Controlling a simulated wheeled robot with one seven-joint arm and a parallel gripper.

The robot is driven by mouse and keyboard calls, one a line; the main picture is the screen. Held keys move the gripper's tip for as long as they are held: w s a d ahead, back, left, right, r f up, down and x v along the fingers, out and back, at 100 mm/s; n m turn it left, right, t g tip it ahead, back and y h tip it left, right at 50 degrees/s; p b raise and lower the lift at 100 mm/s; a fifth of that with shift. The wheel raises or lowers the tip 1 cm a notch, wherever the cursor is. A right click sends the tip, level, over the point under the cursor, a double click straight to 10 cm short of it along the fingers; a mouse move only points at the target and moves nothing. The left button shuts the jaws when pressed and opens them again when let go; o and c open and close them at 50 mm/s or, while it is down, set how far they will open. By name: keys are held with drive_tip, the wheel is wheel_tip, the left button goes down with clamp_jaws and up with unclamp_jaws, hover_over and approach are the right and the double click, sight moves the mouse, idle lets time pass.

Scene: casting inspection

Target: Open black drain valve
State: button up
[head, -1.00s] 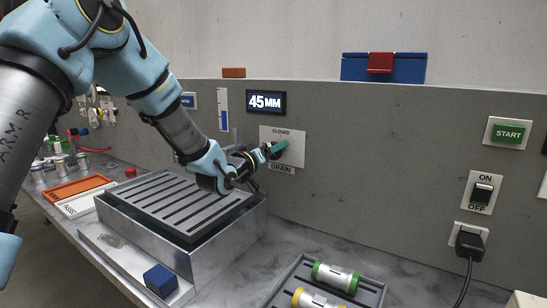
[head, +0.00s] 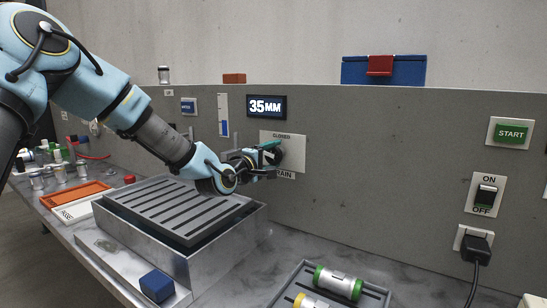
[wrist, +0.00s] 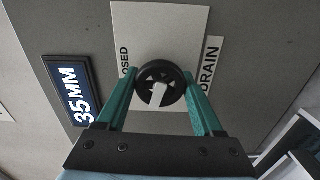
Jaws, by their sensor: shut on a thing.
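The black drain valve (wrist: 164,76) is a round knob with a white pointer on a white plate (wrist: 180,30), marked "CLOSED" and "DRAIN". In the wrist view the knob sits between the green fingers of my gripper (wrist: 162,92), which is shut on it. In the head view my gripper (head: 268,158) reaches the plate (head: 296,142) on the grey wall, and its fingers and wrist partly hide the knob and labels. The level display (head: 266,106) reads 35 MM, and it also shows in the wrist view (wrist: 70,91).
A metal basin (head: 220,238) with a slotted grey top stands below my arm. A blue cube (head: 157,285) lies at its front. A grey rack (head: 368,298) holds green-ended and yellow-ended cylinders. A START button (head: 511,133) and ON/OFF switch (head: 485,195) are at the right.

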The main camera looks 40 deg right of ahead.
drive_tip(key=shift+n, duration=1.3)
drive_tip(key=o, duration=1.4)
drive_tip(key=shift+a, duration=0.1)
drive_tip(key=b+v, duration=0.2)
drive_tip(key=v, duration=0.8)
drive_tip(key=shift+a, duration=0.3)
